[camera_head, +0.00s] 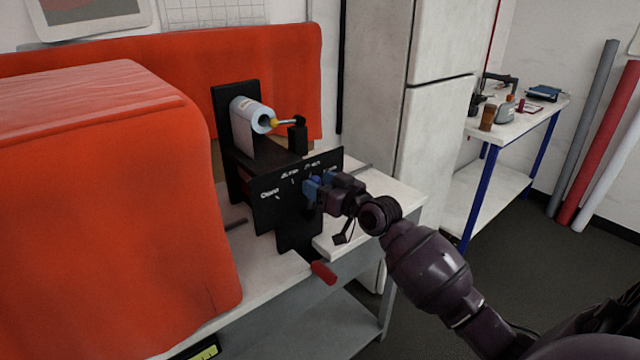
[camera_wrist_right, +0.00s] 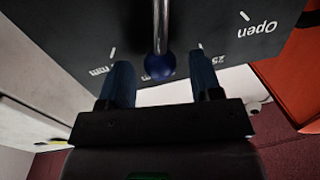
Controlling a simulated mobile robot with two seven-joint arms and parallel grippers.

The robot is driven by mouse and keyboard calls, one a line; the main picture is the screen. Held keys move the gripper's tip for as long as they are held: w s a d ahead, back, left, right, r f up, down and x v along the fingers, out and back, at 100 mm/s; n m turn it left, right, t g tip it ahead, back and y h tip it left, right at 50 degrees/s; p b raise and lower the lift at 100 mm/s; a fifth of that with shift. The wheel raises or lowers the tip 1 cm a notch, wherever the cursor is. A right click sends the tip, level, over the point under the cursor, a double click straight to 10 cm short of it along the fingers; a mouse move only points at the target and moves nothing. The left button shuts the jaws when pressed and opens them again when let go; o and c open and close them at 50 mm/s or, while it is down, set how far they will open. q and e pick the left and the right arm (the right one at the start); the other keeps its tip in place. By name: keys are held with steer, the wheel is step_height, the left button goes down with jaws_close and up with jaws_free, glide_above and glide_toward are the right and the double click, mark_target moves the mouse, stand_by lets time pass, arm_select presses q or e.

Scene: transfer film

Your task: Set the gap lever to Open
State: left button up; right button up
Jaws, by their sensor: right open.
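A black panel (camera_head: 278,215) on the machine carries printed tick marks and labels. "Open" (camera_head: 269,193) is the leftmost label in the head view; it shows upside down at the right in the wrist view (camera_wrist_right: 257,29). The gap lever is a metal rod (camera_wrist_right: 161,24) with a blue ball knob (camera_wrist_right: 159,66). The knob lies at a label ending in "mm", away from "Open". My right gripper (camera_head: 317,188) is open at the panel, its blue fingers on either side of the knob, with gaps visible. The lever is not clearly visible in the head view. My left gripper is out of view.
A large orange cover (camera_head: 110,220) stands left of the panel. A white roll (camera_head: 251,115) sits on the machine above it. A red handle (camera_head: 323,272) hangs below. A white cabinet (camera_head: 440,120) and a cluttered side table (camera_head: 520,127) stand to the right.

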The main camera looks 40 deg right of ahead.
steer(key=shift+w, duration=0.1)
jaws_close()
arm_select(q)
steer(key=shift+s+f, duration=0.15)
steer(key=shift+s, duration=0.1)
arm_select(e)
steer(key=shift+w, duration=0.1)
